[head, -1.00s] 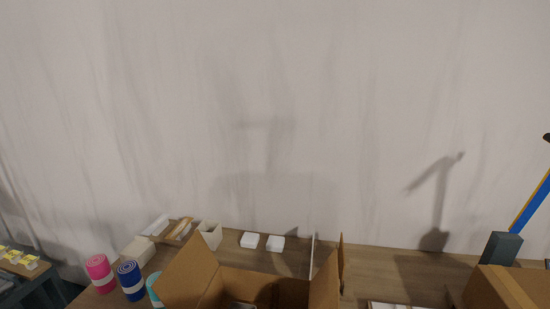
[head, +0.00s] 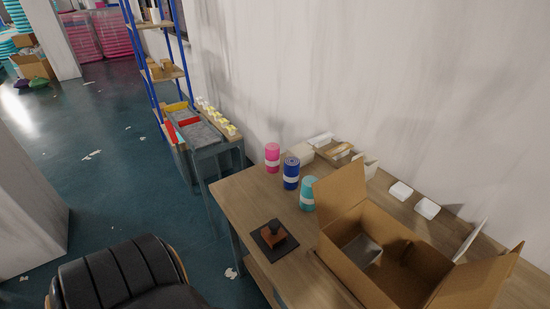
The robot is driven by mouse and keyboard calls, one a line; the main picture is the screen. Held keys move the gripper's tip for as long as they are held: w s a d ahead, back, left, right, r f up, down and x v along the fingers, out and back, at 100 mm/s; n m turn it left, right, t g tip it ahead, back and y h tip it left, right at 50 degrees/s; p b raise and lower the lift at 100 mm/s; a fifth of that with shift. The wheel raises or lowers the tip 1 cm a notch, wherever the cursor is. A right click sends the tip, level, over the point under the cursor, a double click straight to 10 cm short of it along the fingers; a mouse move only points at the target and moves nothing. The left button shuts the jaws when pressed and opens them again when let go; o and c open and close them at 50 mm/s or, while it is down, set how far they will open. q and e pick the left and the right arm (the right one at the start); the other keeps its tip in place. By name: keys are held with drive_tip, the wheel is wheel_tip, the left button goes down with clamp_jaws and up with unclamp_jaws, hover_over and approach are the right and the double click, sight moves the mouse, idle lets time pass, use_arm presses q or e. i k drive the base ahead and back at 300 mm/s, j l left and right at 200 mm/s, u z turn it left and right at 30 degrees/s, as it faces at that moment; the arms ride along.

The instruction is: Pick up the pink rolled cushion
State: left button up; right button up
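The pink rolled cushion (head: 272,157) stands upright near the far left corner of the wooden table (head: 245,203), with a pale band around its lower part. A dark blue roll (head: 291,173) stands just to its right, and a teal roll (head: 308,194) stands beyond that, nearer to me. Nothing covers the front of the pink roll. Neither of my grippers shows in the head view.
An open cardboard box (head: 352,262) fills the right part of the table. A dark square pad with a brown object (head: 273,235) lies at the front left. A black chair (head: 118,276) stands before the table. A shelf rack (head: 163,73) stands beyond; open floor (head: 110,180) lies left.

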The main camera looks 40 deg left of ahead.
sight(272, 150)
drive_tip(key=u, duration=0.35)
drive_tip(key=k+j+u, duration=0.15)
drive_tip(key=j+u, duration=0.3)
drive_tip(key=j, duration=0.75)
drive_tip(key=j+u, duration=0.5)
drive_tip(key=j, duration=0.75)
